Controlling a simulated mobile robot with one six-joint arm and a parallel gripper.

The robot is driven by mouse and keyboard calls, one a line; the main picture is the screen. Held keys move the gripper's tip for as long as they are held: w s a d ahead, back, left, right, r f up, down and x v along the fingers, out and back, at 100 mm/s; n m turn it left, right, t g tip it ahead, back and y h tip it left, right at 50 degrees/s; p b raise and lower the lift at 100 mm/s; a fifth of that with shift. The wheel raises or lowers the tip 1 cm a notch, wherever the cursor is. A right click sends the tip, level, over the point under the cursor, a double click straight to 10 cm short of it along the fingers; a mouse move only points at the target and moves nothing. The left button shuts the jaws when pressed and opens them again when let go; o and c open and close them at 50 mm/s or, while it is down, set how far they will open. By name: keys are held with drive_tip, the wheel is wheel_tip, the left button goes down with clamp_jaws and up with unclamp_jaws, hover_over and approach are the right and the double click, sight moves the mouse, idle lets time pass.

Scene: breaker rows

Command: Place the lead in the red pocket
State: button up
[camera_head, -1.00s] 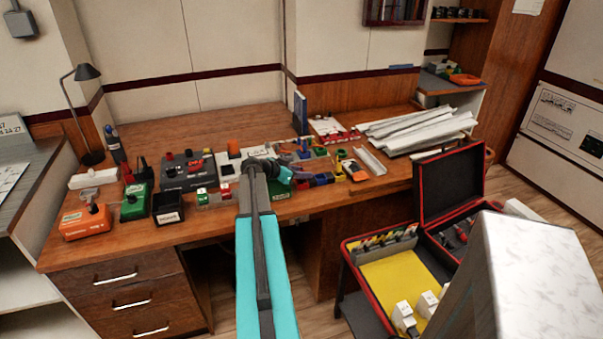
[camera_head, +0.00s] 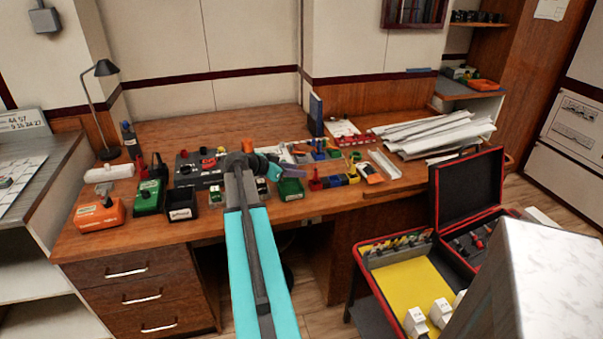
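My teal and dark grey arm reaches from the bottom of the picture to the middle of the desk. Its far end, with my gripper (camera_head: 277,170), hangs low over the desk near a green bin (camera_head: 291,190). The fingers are too small and too much hidden to show whether they are open, or whether they hold anything. A row of small coloured pockets stands to the right of the green bin. The red pocket (camera_head: 316,184) is at its left end, beside a blue one (camera_head: 334,181) and a yellow one (camera_head: 352,178). I cannot make out the lead.
Orange (camera_head: 99,214) and green (camera_head: 148,198) testers and a black box (camera_head: 181,206) stand on the desk's left. White trunking (camera_head: 440,130) is piled at right. An open red-edged case (camera_head: 400,283) is in front at right. A lamp (camera_head: 106,68) stands at back left.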

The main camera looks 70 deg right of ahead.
drive_tip(key=shift+w+a+r, duration=0.1)
drive_tip(key=shift+a+r, duration=0.05)
drive_tip(key=shift+a, duration=0.15)
idle(0.6)
